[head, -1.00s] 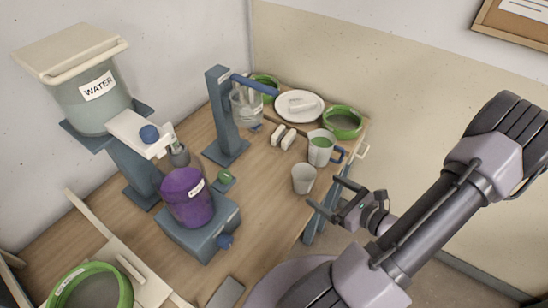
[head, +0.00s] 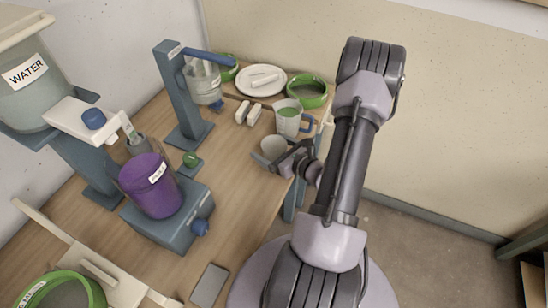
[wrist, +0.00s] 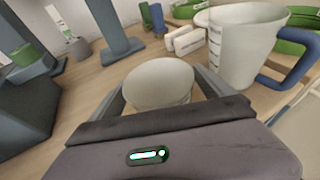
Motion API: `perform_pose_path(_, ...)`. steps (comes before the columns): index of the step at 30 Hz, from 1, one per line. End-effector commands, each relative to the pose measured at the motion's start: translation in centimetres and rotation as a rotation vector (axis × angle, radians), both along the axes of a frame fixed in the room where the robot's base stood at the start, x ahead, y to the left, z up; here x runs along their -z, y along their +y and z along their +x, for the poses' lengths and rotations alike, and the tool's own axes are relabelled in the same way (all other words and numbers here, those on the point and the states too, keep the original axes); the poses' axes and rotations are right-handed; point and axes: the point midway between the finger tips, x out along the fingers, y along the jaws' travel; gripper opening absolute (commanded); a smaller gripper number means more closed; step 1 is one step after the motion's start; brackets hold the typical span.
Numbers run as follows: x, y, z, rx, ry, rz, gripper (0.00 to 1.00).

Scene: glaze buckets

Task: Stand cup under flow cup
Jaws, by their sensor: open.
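A small white cup (head: 273,147) stands upright on the wooden table near its right edge. My gripper (head: 280,157) is open and low at the cup. In the wrist view the cup (wrist: 158,82) sits between the two spread fingers, its lower part hidden by the gripper body. I cannot tell whether either finger touches it. The flow cup (head: 204,90) is a clear vessel hanging on a blue stand (head: 181,100), farther back and left of the white cup. Under it are bare table and the stand's foot.
White blocks (head: 247,113), a plate (head: 261,81) and a green-rimmed bowl (head: 307,92) lie beyond. A purple bucket (head: 150,187) stands at left.

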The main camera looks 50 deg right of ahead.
Motion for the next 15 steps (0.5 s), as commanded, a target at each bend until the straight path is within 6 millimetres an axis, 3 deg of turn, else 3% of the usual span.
perform_pose_path(3,0.49,-0.21,1.31,-0.001,-0.001,-0.002,0.91)
perform_pose_path(9,0.36,-0.27,1.43,0.002,0.0,-0.002,0.91)
perform_pose_path(15,0.36,-0.25,1.4,0.002,0.0,-0.002,0.54)
